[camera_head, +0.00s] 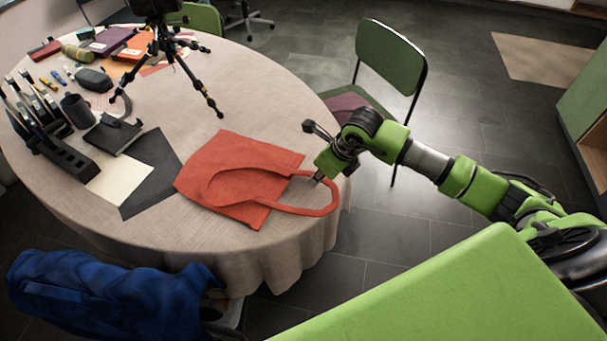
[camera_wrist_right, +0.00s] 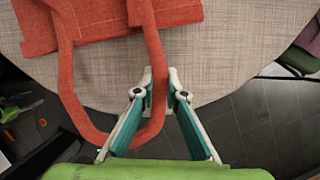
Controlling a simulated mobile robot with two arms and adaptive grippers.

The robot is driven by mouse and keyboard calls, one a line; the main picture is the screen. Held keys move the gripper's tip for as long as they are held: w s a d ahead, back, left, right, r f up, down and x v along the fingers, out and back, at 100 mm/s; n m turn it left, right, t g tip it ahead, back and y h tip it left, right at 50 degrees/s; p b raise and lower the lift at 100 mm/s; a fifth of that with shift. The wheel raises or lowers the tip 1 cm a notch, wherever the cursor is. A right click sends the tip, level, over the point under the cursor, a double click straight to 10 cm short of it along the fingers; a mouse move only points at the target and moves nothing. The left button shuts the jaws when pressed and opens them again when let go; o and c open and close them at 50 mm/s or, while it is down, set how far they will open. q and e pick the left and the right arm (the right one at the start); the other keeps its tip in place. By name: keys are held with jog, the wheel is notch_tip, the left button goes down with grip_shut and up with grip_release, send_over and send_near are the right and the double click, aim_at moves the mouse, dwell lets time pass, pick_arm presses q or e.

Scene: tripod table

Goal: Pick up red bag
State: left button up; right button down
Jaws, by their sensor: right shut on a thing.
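The red bag (camera_head: 232,165) lies flat near the right edge of the round table, with one handle loop reaching right toward the edge. My right gripper (camera_head: 320,177) is at that handle. In the right wrist view the gripper (camera_wrist_right: 160,88) is shut on one strand of the handle near the outer end of its loop. The bag's body (camera_wrist_right: 110,15) shows at the top of that view, resting on the cloth. My left gripper is not in view.
The table (camera_head: 270,95) has a light cloth. A black tripod (camera_head: 165,45), a dark folder (camera_head: 155,160) and several office items stand left of and behind the bag. A green chair (camera_head: 390,55) stands beyond the table. A blue jacket (camera_head: 110,295) is at the front left.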

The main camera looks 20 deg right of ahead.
notch_tip(320, 180, up, 3)
jog(key=shift+r+p, duration=0.15)
jog(key=shift+p, duration=0.65)
jog(key=s+d+r+p, duration=0.1)
jog(key=s+r+p, duration=0.1)
jog(key=s+r, duration=0.2)
jog(key=s+d+r+p, duration=0.1)
jog(key=s+r, duration=0.4)
jog(key=s, duration=0.5)
jog(key=shift+p, duration=0.75)
jog(key=shift+w+d, duration=0.1)
